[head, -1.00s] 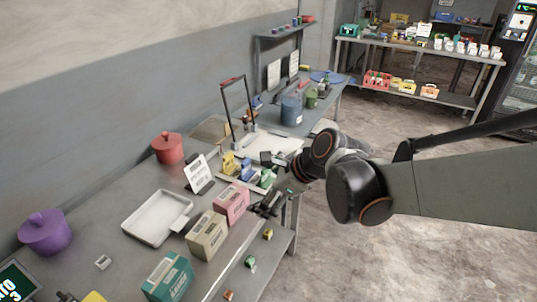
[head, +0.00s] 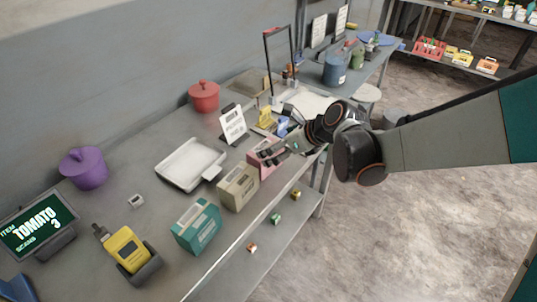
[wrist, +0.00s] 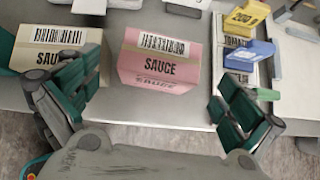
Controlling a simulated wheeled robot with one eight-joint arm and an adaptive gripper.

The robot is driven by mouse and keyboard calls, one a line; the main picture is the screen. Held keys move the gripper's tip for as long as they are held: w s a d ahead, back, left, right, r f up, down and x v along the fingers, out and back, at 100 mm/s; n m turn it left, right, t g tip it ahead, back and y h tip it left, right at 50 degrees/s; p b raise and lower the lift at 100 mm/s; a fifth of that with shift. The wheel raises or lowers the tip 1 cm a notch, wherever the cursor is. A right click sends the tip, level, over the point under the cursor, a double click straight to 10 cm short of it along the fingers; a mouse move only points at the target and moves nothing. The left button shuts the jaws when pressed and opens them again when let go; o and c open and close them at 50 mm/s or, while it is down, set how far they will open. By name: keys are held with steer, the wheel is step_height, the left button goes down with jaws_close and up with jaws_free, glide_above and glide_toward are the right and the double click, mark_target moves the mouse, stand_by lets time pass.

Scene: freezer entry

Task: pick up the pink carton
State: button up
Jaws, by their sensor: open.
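The pink carton (wrist: 158,62), with a barcode and the word SAUCE, stands on the grey table near its front edge. In the head view the pink carton (head: 262,158) is partly hidden behind my gripper (head: 280,152). In the wrist view my gripper (wrist: 155,105) is open, one finger on each side of the picture. The carton shows between and beyond the fingers, with no contact to be seen. The left finger overlaps the view of a beige carton.
A beige carton (head: 238,187) stands just left of the pink one, and a teal carton (head: 197,226) further left. A white tray (head: 190,163) lies behind them. Yellow and blue items (wrist: 247,52) stand close on the right. A sign (head: 232,124) stands behind.

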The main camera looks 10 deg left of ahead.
steer(key=shift+b+x, duration=1.15)
steer(key=shift+x, duration=1.55)
steer(key=shift+w+r, duration=0.1)
steer(key=shift+r, duration=0.05)
steer(key=shift+c, duration=0.6)
steer(key=c, duration=1)
